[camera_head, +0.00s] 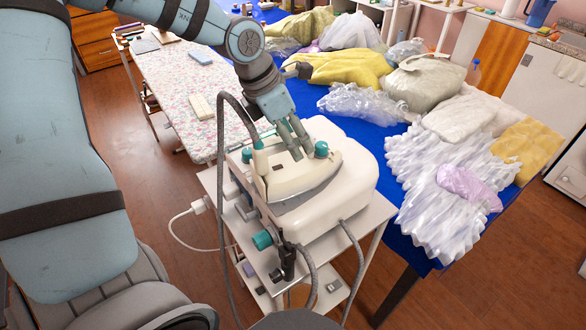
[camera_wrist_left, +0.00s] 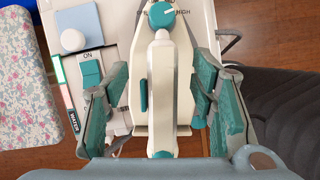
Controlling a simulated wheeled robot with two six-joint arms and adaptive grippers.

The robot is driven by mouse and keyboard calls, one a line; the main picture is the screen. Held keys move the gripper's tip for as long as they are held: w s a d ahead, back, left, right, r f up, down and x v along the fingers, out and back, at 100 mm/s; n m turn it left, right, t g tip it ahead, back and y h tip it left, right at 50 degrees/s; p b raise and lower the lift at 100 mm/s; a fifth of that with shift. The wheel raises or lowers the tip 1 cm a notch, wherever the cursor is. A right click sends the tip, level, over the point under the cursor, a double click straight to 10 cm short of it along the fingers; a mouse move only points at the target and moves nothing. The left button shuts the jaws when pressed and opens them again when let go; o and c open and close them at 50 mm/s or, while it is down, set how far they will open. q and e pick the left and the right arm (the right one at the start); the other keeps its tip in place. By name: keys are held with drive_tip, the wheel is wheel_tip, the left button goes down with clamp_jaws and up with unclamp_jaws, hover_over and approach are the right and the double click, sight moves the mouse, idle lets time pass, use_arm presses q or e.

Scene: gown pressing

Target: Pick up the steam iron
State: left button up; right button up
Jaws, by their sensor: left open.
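The steam iron (camera_head: 312,176) is cream-white with a grey soleplate and teal parts. It rests on top of the white steam station (camera_head: 357,172). My left gripper (camera_head: 294,148) reaches down over the iron from above. In the left wrist view the iron (camera_wrist_left: 161,95) runs lengthwise between the two teal-padded fingers of my left gripper (camera_wrist_left: 160,98). The fingers are spread, one on each side of the handle, with gaps beside it. The gripper hides part of the handle in the head view. My right gripper is not in view.
The station stands on a white cart (camera_head: 379,212). A grey hose (camera_head: 221,170) loops beside the iron. A floral ironing board (camera_head: 180,85) stands behind left. A blue-covered table (camera_head: 368,130) with bagged garments and white wrap (camera_head: 435,180) is to the right. Wooden floor is open at left.

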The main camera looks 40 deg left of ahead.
use_arm(q)
drive_tip(key=shift+a, duration=0.15)
drive_tip(key=shift+c, duration=0.9)
clamp_jaws()
drive_tip(key=shift+r, duration=0.1)
wheel_tip(320, 180, up, 20)
drive_tip(key=p, duration=1)
drive_tip(key=shift+p, duration=0.3)
